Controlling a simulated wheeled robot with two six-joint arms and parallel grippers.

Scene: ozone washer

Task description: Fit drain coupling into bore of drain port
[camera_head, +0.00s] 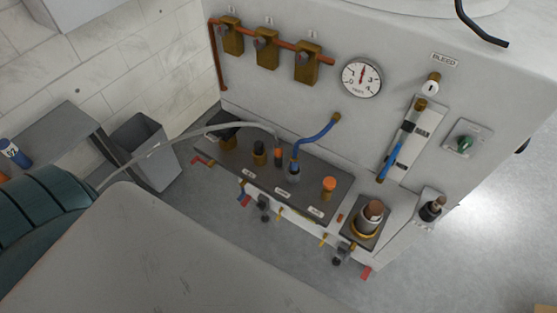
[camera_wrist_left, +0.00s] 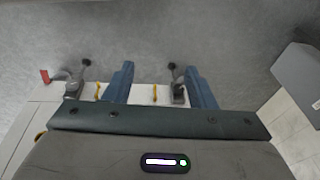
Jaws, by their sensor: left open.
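My left gripper (camera_wrist_left: 160,72) is open and empty in the left wrist view, its two blue fingers wide apart above a ledge edge with small valves. It cannot be made out in the head view. Which part is the drain coupling I cannot tell for sure. A brown-topped cylinder (camera_head: 372,211) stands upright in a brass ring (camera_head: 362,231) on the ledge at lower right. The drain port's label is too small to read. My right gripper is not in view.
A blue hose (camera_head: 318,136) and a grey hose (camera_head: 170,140) run to the plate. A gauge (camera_head: 361,77), brass valves (camera_head: 266,48) and a sight tube (camera_head: 403,140) are on the white panel. Valves with red handles (camera_head: 367,272) hang below the ledge. A grey bin (camera_head: 140,145) stands left.

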